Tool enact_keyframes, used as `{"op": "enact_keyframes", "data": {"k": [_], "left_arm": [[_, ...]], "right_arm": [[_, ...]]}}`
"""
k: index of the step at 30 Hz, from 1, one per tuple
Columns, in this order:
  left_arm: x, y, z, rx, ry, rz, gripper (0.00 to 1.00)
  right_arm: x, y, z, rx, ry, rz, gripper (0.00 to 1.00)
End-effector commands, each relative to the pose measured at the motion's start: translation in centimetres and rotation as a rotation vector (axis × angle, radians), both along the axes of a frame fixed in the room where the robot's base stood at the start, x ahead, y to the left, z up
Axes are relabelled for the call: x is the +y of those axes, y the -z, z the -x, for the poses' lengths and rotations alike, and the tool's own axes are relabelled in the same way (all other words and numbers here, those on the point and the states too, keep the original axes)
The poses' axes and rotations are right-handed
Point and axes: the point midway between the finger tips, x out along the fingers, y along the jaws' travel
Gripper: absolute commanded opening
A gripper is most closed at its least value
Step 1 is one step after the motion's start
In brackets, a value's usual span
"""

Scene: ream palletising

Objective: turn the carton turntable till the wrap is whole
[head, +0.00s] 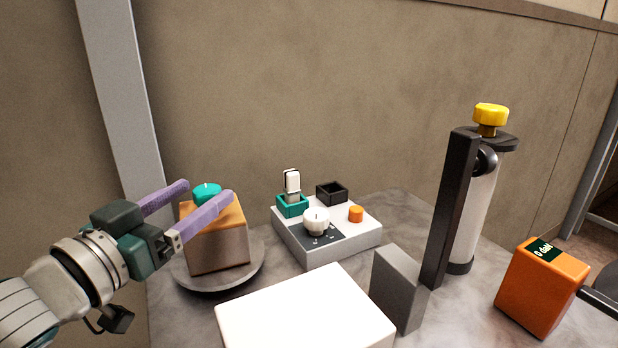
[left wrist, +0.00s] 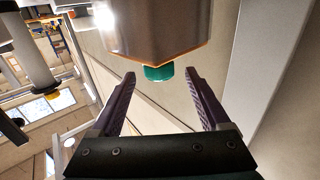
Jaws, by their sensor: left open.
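The carton (head: 219,245) stands on a round grey turntable (head: 190,283) at the left of the table. Its top is orange-brown and its sides look greyish and shiny; I cannot tell how much is wrapped. A teal knob (head: 207,190) sits on top of it. My left gripper (head: 208,188) is open, with its purple fingers on either side of the knob in the head view. In the left wrist view, the knob (left wrist: 159,73) shows between the fingertips with gaps on both sides, below the shiny carton (left wrist: 155,30). My right gripper is not in view.
A control box (head: 350,240) with a white dial and orange button stands behind. A white roll (head: 474,215) with a yellow knob (head: 490,115) stands on a dark post at right. A white block (head: 305,315), grey block (head: 398,290) and orange box (head: 540,288) occupy the front.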

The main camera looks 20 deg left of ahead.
Motion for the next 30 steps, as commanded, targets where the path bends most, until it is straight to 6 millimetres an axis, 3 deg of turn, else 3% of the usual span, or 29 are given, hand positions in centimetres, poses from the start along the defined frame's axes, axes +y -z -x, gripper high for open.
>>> {"op": "enact_keyframes", "data": {"k": [3, 9, 21, 30], "left_arm": [[0.0, 0.0, -2.3, -0.003, 0.001, -0.001, 0.8], [-0.1, 0.1, -4.9, 0.0, 0.001, 0.0, 0.8], [-0.2, 0.0, -5.7, 0.001, 0.001, -0.002, 0.8], [-0.1, 0.0, -5.7, 0.001, 0.001, -0.001, 0.48]], "right_arm": [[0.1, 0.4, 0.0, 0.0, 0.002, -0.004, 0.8], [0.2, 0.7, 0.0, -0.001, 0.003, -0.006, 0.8], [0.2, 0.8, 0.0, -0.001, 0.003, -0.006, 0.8], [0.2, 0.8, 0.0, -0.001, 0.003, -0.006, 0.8]]}}
